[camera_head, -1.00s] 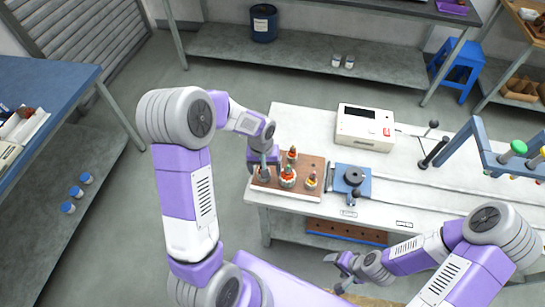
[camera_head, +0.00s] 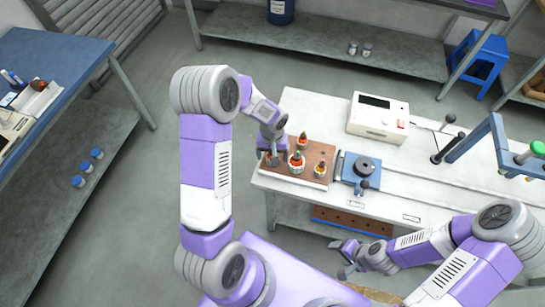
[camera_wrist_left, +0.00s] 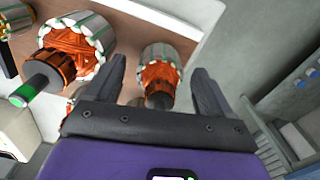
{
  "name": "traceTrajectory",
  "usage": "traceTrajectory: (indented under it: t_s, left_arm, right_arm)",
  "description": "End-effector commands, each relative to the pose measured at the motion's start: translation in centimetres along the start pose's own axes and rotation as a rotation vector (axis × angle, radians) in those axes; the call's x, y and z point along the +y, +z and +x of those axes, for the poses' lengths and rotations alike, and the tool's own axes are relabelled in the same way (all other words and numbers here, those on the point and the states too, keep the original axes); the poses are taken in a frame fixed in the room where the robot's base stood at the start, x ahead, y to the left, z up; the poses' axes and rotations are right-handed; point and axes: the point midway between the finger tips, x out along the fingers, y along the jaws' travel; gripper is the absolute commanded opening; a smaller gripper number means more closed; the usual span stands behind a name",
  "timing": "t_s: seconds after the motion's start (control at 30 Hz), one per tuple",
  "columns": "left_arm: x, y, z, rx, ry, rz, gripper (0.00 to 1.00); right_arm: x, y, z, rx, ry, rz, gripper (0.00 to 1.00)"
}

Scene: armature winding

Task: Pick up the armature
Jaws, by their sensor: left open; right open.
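Several armatures with copper windings stand on a brown wooden board (camera_head: 318,155) at the left end of the white workbench. One armature (camera_head: 297,161) stands near the board's middle, one (camera_head: 303,143) behind it and one (camera_head: 320,170) to its right. In the left wrist view an armature (camera_wrist_left: 160,75) shows between the fingers of my left gripper (camera_wrist_left: 165,85), which is open. A larger armature (camera_wrist_left: 75,45) with a green-tipped shaft is to the left of the fingers. My left gripper (camera_head: 272,157) is over the board's left end. My right gripper (camera_head: 338,245) is open and empty before the bench's front.
A blue fixture (camera_head: 358,172) with a dark round part sits right of the board. A white box-like device (camera_head: 378,118) stands behind it. A blue frame (camera_head: 480,140) with coloured spools is at the bench's right.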

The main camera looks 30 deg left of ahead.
Motion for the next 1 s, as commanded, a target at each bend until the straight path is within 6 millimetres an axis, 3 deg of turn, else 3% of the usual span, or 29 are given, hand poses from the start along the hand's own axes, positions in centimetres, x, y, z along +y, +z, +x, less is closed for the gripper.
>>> traceTrajectory:
  t_s: [0.07,0.5,0.77,1.0]
  left_arm:
    - [0.0,0.0,0.0,0.0,0.0,0.0,0.74]
    - [0.0,0.0,0.0,0.0,0.0,0.001,0.07]
    - [0.0,-0.1,-0.4,0.002,0.001,0.001,0.07]
    - [0.1,-0.1,-4.4,0.007,0.002,0.001,0.07]
  right_arm:
    - [0.0,0.0,0.0,0.0,0.0,0.0,0.7]
    - [0.0,0.0,0.0,0.0,0.0,0.0,0.7]
    - [0.0,0.0,-0.1,0.0,0.0,0.0,0.7]
    - [-0.2,0.0,-0.6,0.0,0.0,0.0,0.7]
